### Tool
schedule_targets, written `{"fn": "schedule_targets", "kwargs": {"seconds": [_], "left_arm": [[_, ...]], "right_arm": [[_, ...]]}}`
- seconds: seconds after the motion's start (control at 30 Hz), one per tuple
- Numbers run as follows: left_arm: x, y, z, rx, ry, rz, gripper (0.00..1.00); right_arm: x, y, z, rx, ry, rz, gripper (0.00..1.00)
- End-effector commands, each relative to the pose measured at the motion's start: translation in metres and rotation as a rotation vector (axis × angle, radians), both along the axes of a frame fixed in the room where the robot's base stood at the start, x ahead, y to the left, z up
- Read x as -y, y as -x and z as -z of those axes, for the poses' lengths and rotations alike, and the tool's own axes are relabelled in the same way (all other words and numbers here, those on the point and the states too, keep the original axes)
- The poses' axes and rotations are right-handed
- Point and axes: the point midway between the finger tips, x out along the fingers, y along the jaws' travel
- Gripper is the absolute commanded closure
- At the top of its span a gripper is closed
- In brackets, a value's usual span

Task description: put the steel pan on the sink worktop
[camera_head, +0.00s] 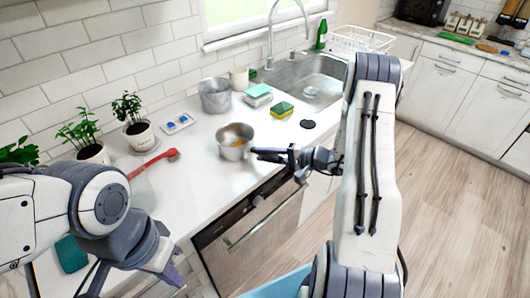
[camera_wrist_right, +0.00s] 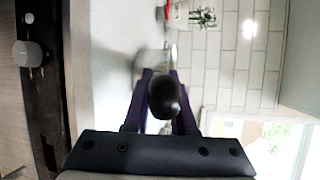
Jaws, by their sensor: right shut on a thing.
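The steel pan (camera_head: 235,138) is a small round metal pan at or just above the white sink worktop (camera_head: 207,182), near its front edge. I cannot tell whether its base touches. My right gripper (camera_head: 270,154) is shut on the pan's dark handle, which points right. In the right wrist view the handle's rounded dark end (camera_wrist_right: 167,97) lies between the fingers, and part of the pan (camera_wrist_right: 152,61) shows beyond. My left gripper (camera_head: 172,276) is low at the left, away from the pan; its fingers are too unclear to judge.
A grey metal pot (camera_head: 215,98), a yellow-green sponge (camera_head: 282,109) and a dark disc (camera_head: 307,124) are around the pan. The sink (camera_head: 318,72) is behind right. Some worktop left of the pan is clear.

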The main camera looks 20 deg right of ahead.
Motion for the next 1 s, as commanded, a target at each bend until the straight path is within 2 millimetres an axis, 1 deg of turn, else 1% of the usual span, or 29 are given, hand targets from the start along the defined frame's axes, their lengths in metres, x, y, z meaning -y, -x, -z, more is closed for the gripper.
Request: {"fn": "schedule_targets", "kwargs": {"seconds": [0.2, 0.3, 0.33, 0.4, 0.67, 0.77, 0.87, 1.0], "left_arm": [[0.0, 0.0, 0.001, 0.0, 0.0, 0.0, 1.0], [0.0, 0.0, 0.004, 0.0, 0.0, 0.0, 1.0], [0.0, 0.0, 0.003, 0.0, 0.0, 0.0, 1.0], [0.0, 0.0, 0.003, 0.0, 0.0, 0.0, 1.0], [0.0, 0.0, 0.002, 0.0, 0.0, 0.0, 1.0], [0.0, 0.0, -0.001, 0.0, 0.0, 0.0, 1.0], [0.0, 0.0, 0.005, 0.0, 0.0, 0.0, 1.0], [0.0, 0.0, 0.013, 0.0, 0.0, 0.0, 1.0]], "right_arm": [[0.0, -0.001, -0.001, 0.005, -0.001, 0.0, 1.0], [0.0, -0.001, 0.002, 0.005, -0.001, 0.0, 1.0], [0.0, 0.0, 0.002, 0.001, 0.0, 0.0, 0.68], [0.0, 0.0, 0.002, 0.001, 0.0, 0.0, 0.46], [0.0, 0.0, 0.001, 0.001, 0.0, 0.0, 0.46], [0.0, 0.0, -0.001, 0.001, 0.0, 0.0, 0.46], [0.008, 0.006, -0.001, 0.002, 0.0, 0.004, 0.46], [0.027, 0.025, -0.005, 0.004, 0.001, 0.006, 0.46]]}}
